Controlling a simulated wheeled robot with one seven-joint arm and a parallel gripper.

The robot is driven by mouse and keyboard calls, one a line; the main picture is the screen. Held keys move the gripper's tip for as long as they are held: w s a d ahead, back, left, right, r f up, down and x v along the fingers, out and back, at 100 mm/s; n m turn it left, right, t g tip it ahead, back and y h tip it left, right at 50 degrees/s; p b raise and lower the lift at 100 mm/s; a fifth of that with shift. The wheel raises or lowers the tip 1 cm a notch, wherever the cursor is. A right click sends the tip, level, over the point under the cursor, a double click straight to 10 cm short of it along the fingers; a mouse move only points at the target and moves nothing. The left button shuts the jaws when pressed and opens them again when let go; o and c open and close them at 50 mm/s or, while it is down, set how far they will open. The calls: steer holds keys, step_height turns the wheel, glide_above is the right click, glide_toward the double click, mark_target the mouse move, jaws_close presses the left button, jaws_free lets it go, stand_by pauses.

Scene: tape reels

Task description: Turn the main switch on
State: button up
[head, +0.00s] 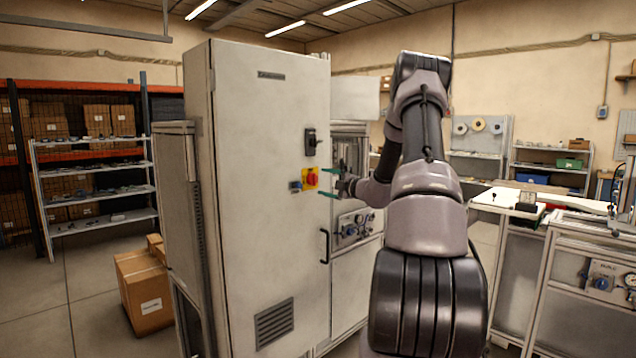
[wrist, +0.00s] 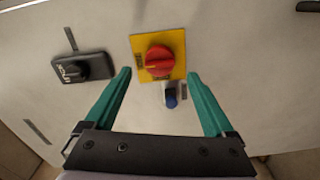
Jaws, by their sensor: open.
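The main switch is a red rotary knob (wrist: 159,61) on a yellow plate (wrist: 138,44), set on the front of a tall grey cabinet (head: 262,130). In the head view the red knob (head: 311,179) sits near the door's right side, at mid height. My gripper (wrist: 160,77) is open and empty, with teal fingers on either side of the knob in the wrist view. In the head view my gripper (head: 328,182) is just right of the switch. I cannot tell whether a finger touches the knob. The knob's exact angle is hard to read.
A black latch (wrist: 84,67) is left of the switch in the wrist view. A small blue knob (wrist: 170,101) sits just below the plate. A dark door handle (head: 325,246) is lower on the cabinet. Cardboard boxes (head: 144,290) stand on the floor at left.

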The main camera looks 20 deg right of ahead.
steer(key=v, duration=0.5)
steer(key=shift+s+d, duration=0.1)
steer(key=shift+s, duration=0.2)
steer(key=s+a+r+n+g+y, duration=0.1)
steer(key=s+a+r+n+g, duration=0.2)
steer(key=s+a+n, duration=0.35)
steer(key=s+a+r+n+g+y, duration=0.1)
steer(key=s+a+r+n+g, duration=0.25)
steer(key=a+n, duration=0.6)
steer(key=s+a+r+n+g+y, duration=0.25)
steer(key=s+a+n, duration=0.25)
steer(key=a+n, duration=0.3)
steer(key=s+r+n+h, duration=0.2)
steer(key=s+n+h, duration=0.2)
steer(key=s+n, duration=0.8)
steer(key=s+a+r+n+h, duration=0.1)
steer(key=s+n+h, duration=0.3)
steer(key=s+n, duration=0.8)
steer(key=shift+a+r+g+h, duration=0.15)
steer(key=shift+r+g+h, duration=0.2)
steer(key=shift+g, duration=0.05)
